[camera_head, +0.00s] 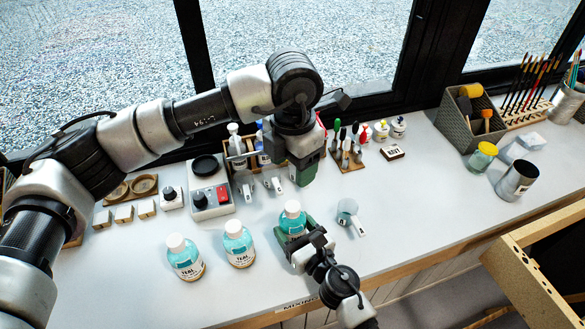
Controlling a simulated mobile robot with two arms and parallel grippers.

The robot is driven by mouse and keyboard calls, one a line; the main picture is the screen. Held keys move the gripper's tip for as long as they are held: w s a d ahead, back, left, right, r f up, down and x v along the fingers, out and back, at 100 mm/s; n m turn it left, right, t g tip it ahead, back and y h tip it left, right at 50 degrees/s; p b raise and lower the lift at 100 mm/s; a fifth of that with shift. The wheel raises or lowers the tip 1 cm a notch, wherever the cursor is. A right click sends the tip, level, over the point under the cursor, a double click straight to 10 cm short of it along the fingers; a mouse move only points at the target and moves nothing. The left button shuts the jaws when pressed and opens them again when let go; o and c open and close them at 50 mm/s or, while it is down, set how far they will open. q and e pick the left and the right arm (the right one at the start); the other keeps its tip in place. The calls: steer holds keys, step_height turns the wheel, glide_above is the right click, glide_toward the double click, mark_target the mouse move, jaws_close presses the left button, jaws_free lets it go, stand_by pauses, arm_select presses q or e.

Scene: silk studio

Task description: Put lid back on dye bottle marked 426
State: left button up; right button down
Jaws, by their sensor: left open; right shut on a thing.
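Three teal dye bottles with white tops stand at the front of the white table: one at the left (185,260), one in the middle (239,246) and one at the right (292,220). My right gripper (291,238) is shut on the right bottle, which looks upright. Its label is mostly hidden by the green fingers. The left bottle's label seems to read TEAL; I cannot read the number 426 on any bottle. My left gripper (307,168) is open and points down behind the right bottle, near the back of the table. I cannot make out a separate loose lid.
A scale (211,203) and small scoops (247,188) lie behind the bottles. A wooden rack (238,160) is partly hidden by my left arm. Bare table (430,210) lies at the right, with a metal cup (516,181) beyond.

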steer(key=shift+c, duration=0.6)
jaws_free()
steer(key=b+v, duration=0.2)
steer(key=v, duration=0.8)
steer(key=shift+f, duration=0.2)
arm_select(q)
step_height(320, 180, down, 3)
steer(key=shift+r, duration=0.2)
arm_select(e)
steer(key=shift+s+d+r, duration=0.15)
steer(key=shift+s+d, duration=0.1)
steer(key=shift+s, duration=0.1)
